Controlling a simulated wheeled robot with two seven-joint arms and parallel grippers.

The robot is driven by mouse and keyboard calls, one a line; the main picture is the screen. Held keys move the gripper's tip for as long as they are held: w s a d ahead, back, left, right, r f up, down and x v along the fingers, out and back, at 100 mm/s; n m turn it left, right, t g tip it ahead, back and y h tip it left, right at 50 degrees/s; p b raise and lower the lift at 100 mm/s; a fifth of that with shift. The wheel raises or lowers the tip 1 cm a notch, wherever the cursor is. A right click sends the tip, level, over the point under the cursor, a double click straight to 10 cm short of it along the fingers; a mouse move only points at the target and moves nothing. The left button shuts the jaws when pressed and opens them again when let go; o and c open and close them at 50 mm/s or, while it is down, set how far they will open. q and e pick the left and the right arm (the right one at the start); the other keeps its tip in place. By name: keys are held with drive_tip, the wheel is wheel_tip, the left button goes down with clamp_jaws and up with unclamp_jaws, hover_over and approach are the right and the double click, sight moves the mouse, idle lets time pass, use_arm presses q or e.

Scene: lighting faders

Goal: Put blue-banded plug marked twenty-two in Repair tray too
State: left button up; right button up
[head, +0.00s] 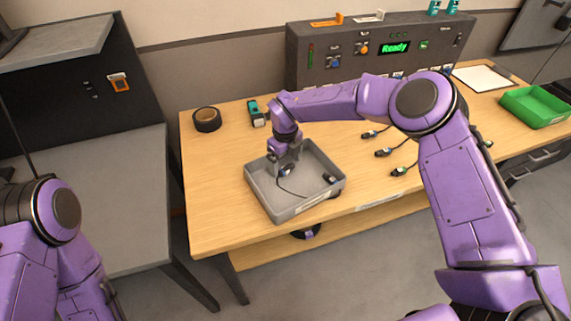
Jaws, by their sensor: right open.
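The grey tray (263,194) lies on the wooden table, with a label on its front wall that I cannot read. My right gripper (286,166) points down over the tray's left back part and is open. A dark plug (287,171) with a cable lies in the tray right at the fingers, and another dark plug (330,179) lies near the tray's right side. Bands and numbers on these plugs are too small to read. Several cabled plugs, one of them a dark plug (383,152), lie on the table to the right. My left gripper is out of view.
A grey console (310,52) with a green "Ready" display stands at the back. A black tape roll (207,119) and a teal device (255,113) lie behind the tray. A green tray (537,106) is at the far right. The table's left front is clear.

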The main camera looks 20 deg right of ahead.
sight(286, 166)
wheel_tip(286, 166, up, 11)
drive_tip(key=b, duration=0.1)
drive_tip(key=shift+f+b, duration=0.15)
drive_tip(key=shift+b, duration=0.15)
idle(1.0)
